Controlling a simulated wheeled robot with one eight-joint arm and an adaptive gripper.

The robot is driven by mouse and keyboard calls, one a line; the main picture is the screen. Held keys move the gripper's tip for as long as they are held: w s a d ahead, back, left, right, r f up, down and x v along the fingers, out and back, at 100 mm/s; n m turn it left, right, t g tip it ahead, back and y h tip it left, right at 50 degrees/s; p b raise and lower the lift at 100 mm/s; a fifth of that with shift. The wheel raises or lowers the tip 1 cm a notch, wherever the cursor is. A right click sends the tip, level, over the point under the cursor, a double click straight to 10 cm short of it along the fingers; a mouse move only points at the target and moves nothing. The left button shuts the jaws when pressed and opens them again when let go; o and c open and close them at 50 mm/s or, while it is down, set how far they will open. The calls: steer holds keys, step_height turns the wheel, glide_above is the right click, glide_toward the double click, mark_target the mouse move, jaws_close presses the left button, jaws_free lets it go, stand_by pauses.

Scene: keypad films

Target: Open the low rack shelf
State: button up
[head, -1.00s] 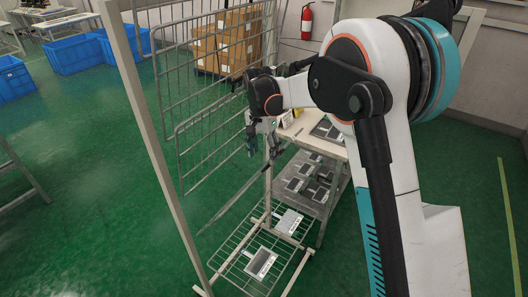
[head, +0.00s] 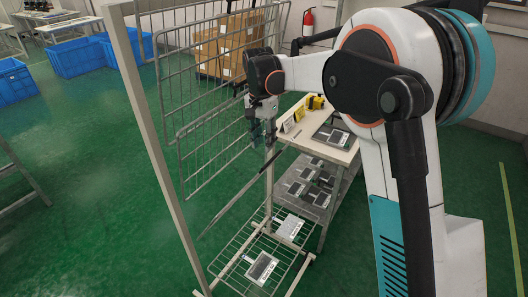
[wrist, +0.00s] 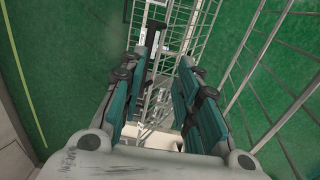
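The rack (head: 152,140) is a pale metal frame with a tall post. Its upper wire shelf (head: 180,62) stands up on edge, and a lower wire panel (head: 190,160) hangs steeply below it. A thin bar (head: 222,208) slants under that panel. A flat wire shelf (head: 243,283) near the floor holds two keypad films (head: 262,267). My gripper (head: 262,138) points down beside the right edge of the wire panels, with no clear contact. In the wrist view my gripper (wrist: 166,62) has its teal-padded fingers apart, nothing clearly held between them. Wire bars (wrist: 240,75) show to their right.
A table (head: 340,152) with a dark panel and yellow items stands right behind the rack; its lower shelf (head: 307,208) holds several films. Cardboard boxes (head: 222,50) and blue bins (head: 72,57) are farther back. The green floor at left is largely clear.

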steer(key=shift+r, duration=2.8)
steer(key=shift+d+f, duration=0.2)
steer(key=shift+f, duration=0.05)
jaws_close()
steer(key=s+d+f+m+t+y+b, duration=0.2)
steer(key=s+d+f+m+y, duration=0.2)
steer(key=d+f+m+y, duration=0.45)
steer(key=s+d+f+m+t+y+b, duration=0.25)
steer(key=s+d+m+t, duration=0.4)
steer(key=m, duration=0.35)
steer(key=a+r+b+x, duration=0.1)
steer(key=b+x, duration=0.1)
steer(key=x, duration=1)
steer(key=shift+r+g, duration=0.35)
